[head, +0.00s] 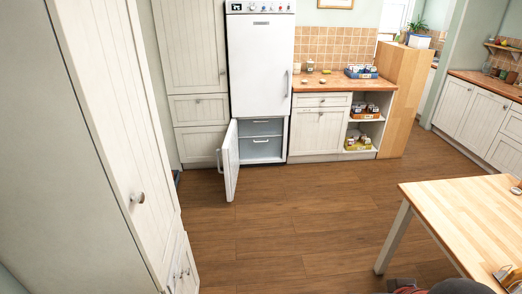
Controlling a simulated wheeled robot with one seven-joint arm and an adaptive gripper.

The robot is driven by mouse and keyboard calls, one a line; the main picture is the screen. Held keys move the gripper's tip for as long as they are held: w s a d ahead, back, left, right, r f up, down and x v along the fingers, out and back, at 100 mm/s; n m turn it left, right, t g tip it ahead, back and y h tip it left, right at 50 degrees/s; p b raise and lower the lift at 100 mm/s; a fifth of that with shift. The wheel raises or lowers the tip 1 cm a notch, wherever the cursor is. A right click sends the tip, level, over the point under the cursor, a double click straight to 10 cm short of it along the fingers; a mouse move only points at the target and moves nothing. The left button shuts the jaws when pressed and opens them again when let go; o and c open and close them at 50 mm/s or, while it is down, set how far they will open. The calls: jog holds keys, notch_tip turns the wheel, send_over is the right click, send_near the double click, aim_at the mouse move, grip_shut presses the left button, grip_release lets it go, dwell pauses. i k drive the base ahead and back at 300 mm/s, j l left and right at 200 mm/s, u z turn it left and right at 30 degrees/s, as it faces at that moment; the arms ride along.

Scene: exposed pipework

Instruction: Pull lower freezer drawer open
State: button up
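A white fridge-freezer (260,66) stands against the back wall. Its upper door is shut. Its lower freezer door (230,160) is swung open to the left, with its handle on the free edge. Inside the open compartment are two drawers, one above the other. The upper drawer (260,128) and the lower freezer drawer (261,148) both look pushed in, each with a light handle strip at its front. The lower drawer sits just above the floor. My gripper is not visible; dark parts at the bottom edge, right of the middle, are probably mine.
A tall white cupboard (112,120) fills the left foreground. A wooden table (470,210) stands at the right. A counter (335,85) with open shelves of jars adjoins the fridge on the right. The wooden floor (290,215) in front of the freezer is clear.

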aim_at(259, 138)
jog(key=i+u, duration=0.25)
jog(key=i, duration=4.35)
jog(key=i+j+z, duration=0.1)
jog(key=i+z, duration=0.35)
jog(key=i, duration=0.15)
jog(key=i+j, duration=0.35)
jog(key=j, duration=0.05)
